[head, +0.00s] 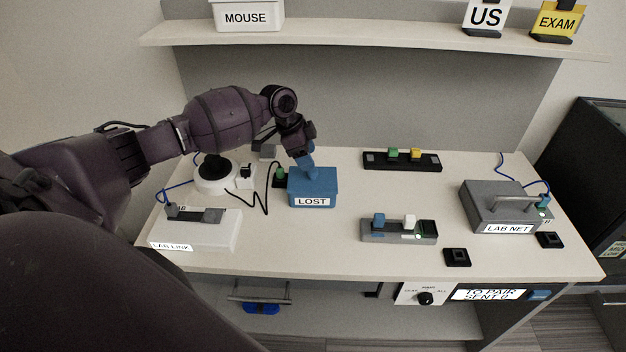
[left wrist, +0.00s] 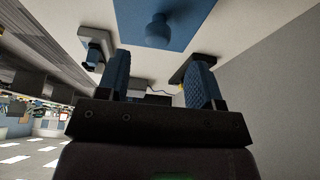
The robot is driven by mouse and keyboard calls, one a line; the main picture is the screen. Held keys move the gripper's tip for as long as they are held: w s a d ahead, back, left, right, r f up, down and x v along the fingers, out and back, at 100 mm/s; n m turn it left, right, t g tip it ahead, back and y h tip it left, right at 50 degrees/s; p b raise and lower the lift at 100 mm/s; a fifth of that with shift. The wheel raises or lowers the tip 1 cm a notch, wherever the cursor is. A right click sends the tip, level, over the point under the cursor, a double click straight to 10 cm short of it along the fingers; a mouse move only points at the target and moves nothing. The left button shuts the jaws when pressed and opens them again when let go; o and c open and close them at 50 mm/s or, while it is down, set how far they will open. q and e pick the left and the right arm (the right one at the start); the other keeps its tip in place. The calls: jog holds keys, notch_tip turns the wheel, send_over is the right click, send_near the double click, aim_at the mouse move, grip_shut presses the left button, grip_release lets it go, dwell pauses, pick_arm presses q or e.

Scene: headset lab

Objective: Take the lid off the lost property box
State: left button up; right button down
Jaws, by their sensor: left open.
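The lost property box (head: 312,198) is a blue box with a white LOST label on its front. It stands on the table left of the middle, with its blue lid (head: 322,178) on top. In the left wrist view the lid (left wrist: 190,22) shows at the top, with a round blue knob (left wrist: 159,30) on it. My left gripper (head: 305,162) is over the lid in the head view. In the left wrist view its two blue fingers (left wrist: 160,80) are apart with nothing between them, and the knob is just beyond the tips. My right gripper is in neither view.
A white LAB LINK box (head: 215,236) and a round white device (head: 213,183) stand left of the box. A grey switch block (head: 385,238) is to the right, a black strip (head: 430,163) behind, and the LAB NET box (head: 478,212) far right. A shelf (head: 370,38) overhangs the back.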

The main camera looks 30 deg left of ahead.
aim_at(313, 176)
pick_arm(q)
jog(key=shift+s+x, duration=0.15)
jog(key=shift+x, duration=1.2)
jog(key=shift+s+x, duration=0.15)
jog(key=shift+x, duration=1.2)
jog(key=c, duration=1)
